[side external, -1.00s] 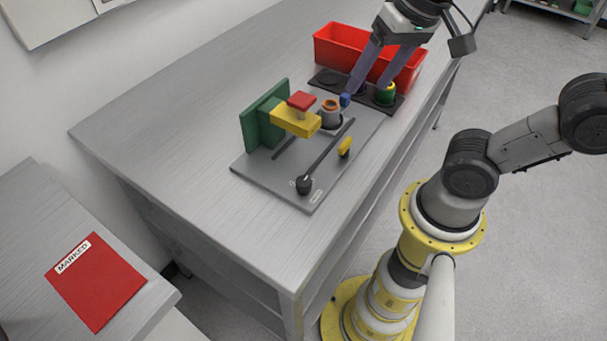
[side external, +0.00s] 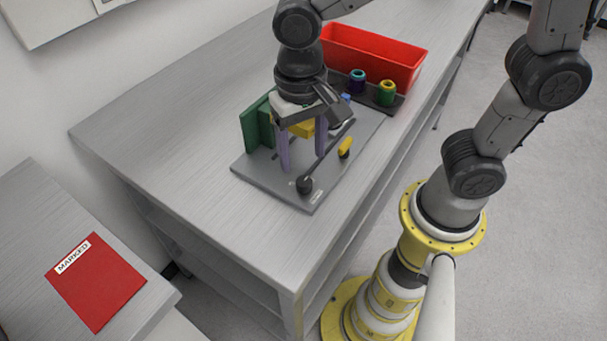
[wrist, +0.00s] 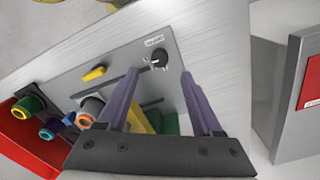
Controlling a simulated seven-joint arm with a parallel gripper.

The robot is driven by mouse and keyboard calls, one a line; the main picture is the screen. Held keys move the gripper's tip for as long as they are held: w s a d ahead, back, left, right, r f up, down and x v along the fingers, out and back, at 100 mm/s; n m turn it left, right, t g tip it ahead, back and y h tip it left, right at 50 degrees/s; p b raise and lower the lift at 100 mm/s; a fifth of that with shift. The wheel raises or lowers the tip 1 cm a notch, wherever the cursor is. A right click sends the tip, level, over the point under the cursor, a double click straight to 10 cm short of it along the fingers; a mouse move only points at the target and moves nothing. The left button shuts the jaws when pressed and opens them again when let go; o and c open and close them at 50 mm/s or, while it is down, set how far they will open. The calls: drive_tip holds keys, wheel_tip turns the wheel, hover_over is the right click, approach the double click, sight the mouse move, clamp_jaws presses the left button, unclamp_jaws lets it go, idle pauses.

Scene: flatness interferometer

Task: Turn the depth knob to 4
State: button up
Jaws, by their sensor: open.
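A black round knob (side external: 304,184) sits near the front corner of the grey base plate (side external: 262,179), with tick marks beside it. In the wrist view the knob (wrist: 159,58) shows a light pointer line on top; its setting is too small to read. My gripper (side external: 303,164) points down over the plate, open and empty, just behind the knob. In the wrist view the knob appears just beyond the gap between the two purple fingertips (wrist: 158,72), apart from them.
A green upright (side external: 252,128) with a yellow arm (side external: 303,130) stands close behind my fingers. A yellow lever (side external: 345,147) is to the right. A red bin (side external: 375,55) and a dark rack with coloured rings, including a green one (side external: 387,92), are behind. The table's front left is clear.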

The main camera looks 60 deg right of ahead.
sight(304, 181)
wheel_tip(304, 181, down, 7)
drive_tip(key=shift+d, duration=0.1)
drive_tip(key=shift+c, duration=0.4)
clamp_jaws()
